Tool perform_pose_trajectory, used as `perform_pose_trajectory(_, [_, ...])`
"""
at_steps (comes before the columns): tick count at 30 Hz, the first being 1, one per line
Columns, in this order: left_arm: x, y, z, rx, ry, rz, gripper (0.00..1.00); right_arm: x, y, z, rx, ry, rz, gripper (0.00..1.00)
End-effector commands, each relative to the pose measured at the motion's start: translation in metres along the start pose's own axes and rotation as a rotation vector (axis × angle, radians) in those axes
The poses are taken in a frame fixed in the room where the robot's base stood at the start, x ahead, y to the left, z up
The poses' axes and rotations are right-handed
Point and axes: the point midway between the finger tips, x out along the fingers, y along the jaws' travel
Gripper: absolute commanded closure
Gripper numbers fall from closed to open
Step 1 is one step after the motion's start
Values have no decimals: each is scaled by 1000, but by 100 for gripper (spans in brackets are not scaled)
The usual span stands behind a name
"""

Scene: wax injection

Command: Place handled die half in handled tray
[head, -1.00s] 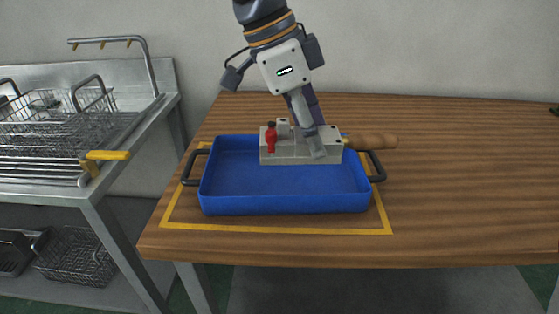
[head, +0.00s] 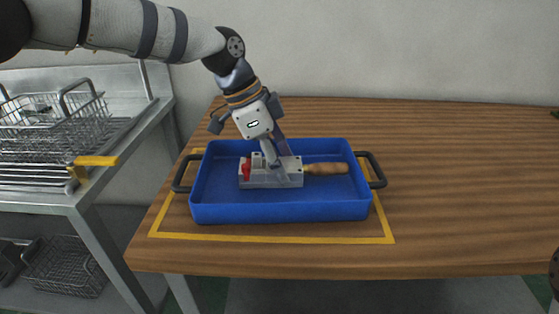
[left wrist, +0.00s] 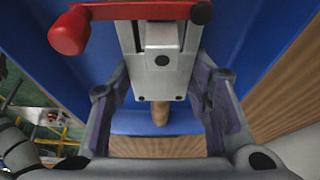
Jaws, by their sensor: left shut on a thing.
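The handled die half (head: 286,180) is a light grey metal block with a red knob at its left end and a wooden handle pointing right. It is inside the blue handled tray (head: 280,211), within its walls; whether it touches the floor is unclear. My left gripper (head: 274,164) comes from above and is shut on the block. In the left wrist view, the die half (left wrist: 160,72) sits between the fingers of my left gripper (left wrist: 163,92), with the red knob at upper left and the handle partly hidden below. My right gripper is out of view.
A steel rack with wire baskets (head: 60,118) and a yellow handle (head: 96,160) stands close on the left.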

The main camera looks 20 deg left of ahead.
Motion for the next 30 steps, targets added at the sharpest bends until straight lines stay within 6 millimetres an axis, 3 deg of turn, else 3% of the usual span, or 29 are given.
perform_pose_trajectory(5, [2,0,0,0,1,-1,100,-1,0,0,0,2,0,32])
perform_pose_trajectory(6, [3,0,1,0,-1,0,46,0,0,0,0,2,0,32])
perform_pose_trajectory(8, [3,0,1,0,-1,0,35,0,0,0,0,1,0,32])
perform_pose_trajectory(16, [3,0,1,0,-1,1,35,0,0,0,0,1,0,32])
perform_pose_trajectory(19, [-6,0,-1,0,0,-2,35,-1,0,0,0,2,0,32])
perform_pose_trajectory(30, [-99,0,-1,0,1,-3,35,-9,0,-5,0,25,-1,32])
